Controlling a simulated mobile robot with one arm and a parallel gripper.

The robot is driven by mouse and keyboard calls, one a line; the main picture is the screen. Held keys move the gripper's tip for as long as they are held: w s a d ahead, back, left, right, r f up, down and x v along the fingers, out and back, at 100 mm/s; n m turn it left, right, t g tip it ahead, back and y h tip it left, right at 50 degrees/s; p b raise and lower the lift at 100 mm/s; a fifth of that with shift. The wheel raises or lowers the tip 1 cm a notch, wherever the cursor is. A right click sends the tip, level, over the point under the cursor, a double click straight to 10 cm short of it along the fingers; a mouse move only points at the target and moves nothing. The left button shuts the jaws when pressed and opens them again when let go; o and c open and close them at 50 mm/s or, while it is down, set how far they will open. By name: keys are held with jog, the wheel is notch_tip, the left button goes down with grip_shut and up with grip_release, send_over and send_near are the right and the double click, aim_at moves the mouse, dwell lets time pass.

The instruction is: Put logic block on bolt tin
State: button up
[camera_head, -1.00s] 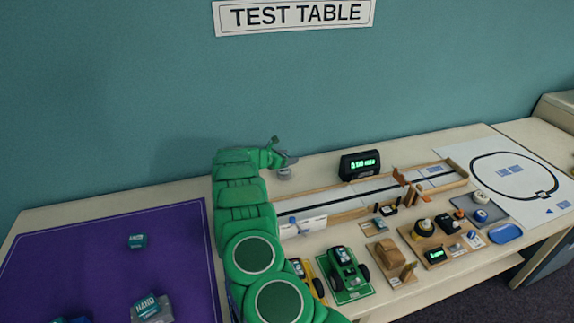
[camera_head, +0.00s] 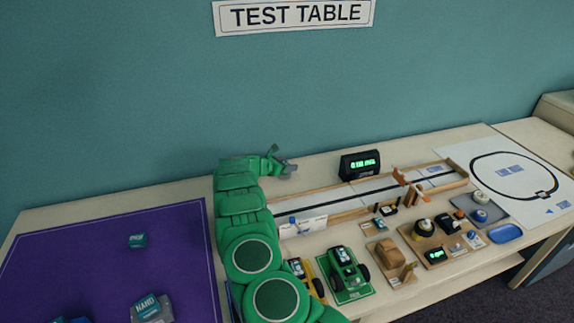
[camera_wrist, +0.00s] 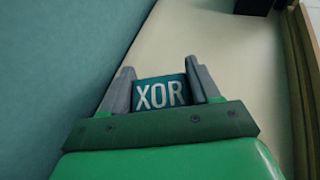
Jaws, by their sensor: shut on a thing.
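My gripper (camera_head: 286,171) is at the back edge of the test table, left of the black display. In the wrist view my gripper (camera_wrist: 163,88) is shut on a teal logic block (camera_wrist: 160,92) marked XOR, held between its two grey fingers. In the head view I cannot make out this block. I cannot pick out the bolt tin for certain. A teal block (camera_head: 147,306), its label seeming to read NAND, sits tilted on a grey object (camera_head: 165,314) at the lower left.
A purple mat (camera_head: 90,265) covers the left side, with another teal block (camera_head: 138,240) on it. A wooden track (camera_head: 345,207), a display (camera_head: 359,164), a green toy car (camera_head: 345,270) and several boards of parts fill the table to the right.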

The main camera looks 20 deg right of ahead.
jog(key=o, duration=1.1)
jog(key=shift+r, duration=0.1)
